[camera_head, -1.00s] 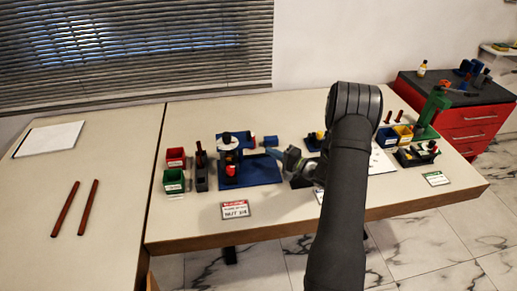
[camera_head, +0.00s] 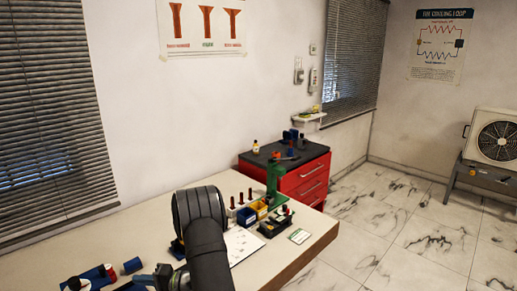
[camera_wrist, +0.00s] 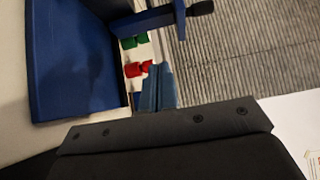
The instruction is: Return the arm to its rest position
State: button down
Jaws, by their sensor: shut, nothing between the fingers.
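My arm, dark grey and bent, reaches up from the bottom of the head view. My gripper (camera_head: 142,280) is low in that view, left of my arm's elbow, near a small blue cylinder (camera_head: 132,265) on the bench. In the wrist view my gripper (camera_wrist: 154,68) shows as two blue-grey fingers close together, with nothing seen between them. The fingers are beside a large blue fixture (camera_wrist: 75,55). The lower part of the wrist view is hidden by a dark plate with screws.
The bench (camera_head: 293,258) holds a white sheet (camera_head: 241,243), a blue bin (camera_head: 246,216), a yellow bin (camera_head: 260,208) and a green stand (camera_head: 273,176). A red drawer cabinet (camera_head: 304,180) stands behind. Red (camera_wrist: 138,68) and green (camera_wrist: 134,41) bins show past my fingers.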

aim_at(108, 284)
jog(key=a, duration=0.7)
jog(key=shift+s+a, duration=0.9)
jog(key=shift+a, duration=0.1)
jog(key=shift+s+a, duration=0.55)
jog(key=shift+s, duration=0.05)
jog(key=shift+w, duration=0.1)
